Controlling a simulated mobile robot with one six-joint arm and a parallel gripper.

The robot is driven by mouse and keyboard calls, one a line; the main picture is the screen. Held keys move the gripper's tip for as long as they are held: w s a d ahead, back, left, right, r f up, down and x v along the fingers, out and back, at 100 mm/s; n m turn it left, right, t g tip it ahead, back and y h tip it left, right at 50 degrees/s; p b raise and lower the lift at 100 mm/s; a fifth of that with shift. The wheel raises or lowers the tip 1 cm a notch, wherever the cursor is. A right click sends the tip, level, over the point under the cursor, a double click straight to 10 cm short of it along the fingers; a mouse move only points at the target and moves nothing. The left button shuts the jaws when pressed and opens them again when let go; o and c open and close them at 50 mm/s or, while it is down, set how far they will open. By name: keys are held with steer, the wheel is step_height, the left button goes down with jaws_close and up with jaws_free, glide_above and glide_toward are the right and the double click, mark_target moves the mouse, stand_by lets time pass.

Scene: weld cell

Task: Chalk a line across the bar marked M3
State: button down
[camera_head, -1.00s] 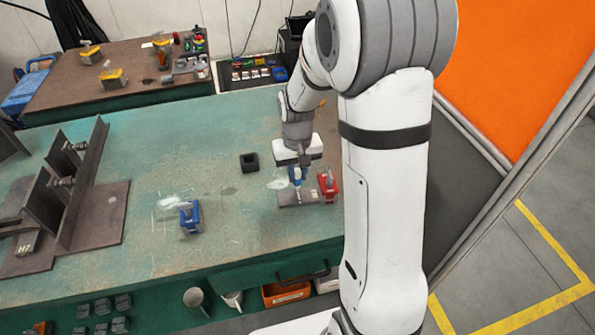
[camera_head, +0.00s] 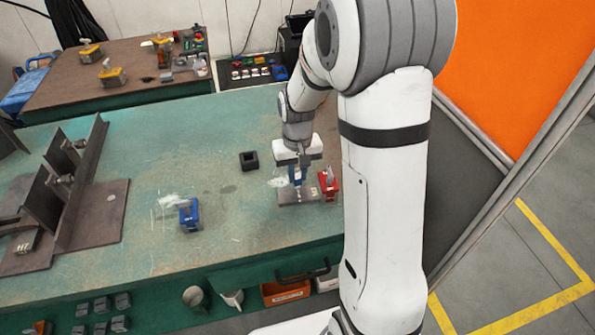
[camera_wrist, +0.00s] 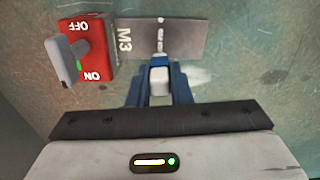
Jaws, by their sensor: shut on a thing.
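The grey bar marked M3 (camera_wrist: 188,40) lies flat on the green bench; it also shows in the head view (camera_head: 312,197). Its M3 label is at its left end in the wrist view. My gripper (camera_wrist: 157,88) has blue fingers shut on a white piece of chalk (camera_wrist: 159,78), at the bar's near edge in that view. A broken white streak (camera_wrist: 160,38) runs across the bar, in line with the chalk. Whether the chalk tip touches the bar is unclear. In the head view my gripper (camera_head: 298,180) is over the bar.
A red ON/OFF switch block (camera_wrist: 88,55) with a grey lever sits against the bar's label end. A black square holder (camera_head: 249,161) and a blue block (camera_head: 189,215) stand on the bench. Steel plates (camera_head: 85,185) stand at the left. Bench between is mostly clear.

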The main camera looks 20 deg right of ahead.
mark_target(300, 199)
steer(key=shift+s, duration=0.25)
steer(key=shift+s, duration=0.6)
steer(key=shift+s+a, duration=0.1)
steer(key=shift+s, duration=0.35)
steer(key=shift+s, duration=0.45)
steer(key=shift+s+a, duration=0.1)
steer(key=shift+s, duration=0.2)
steer(key=shift+s, duration=0.4)
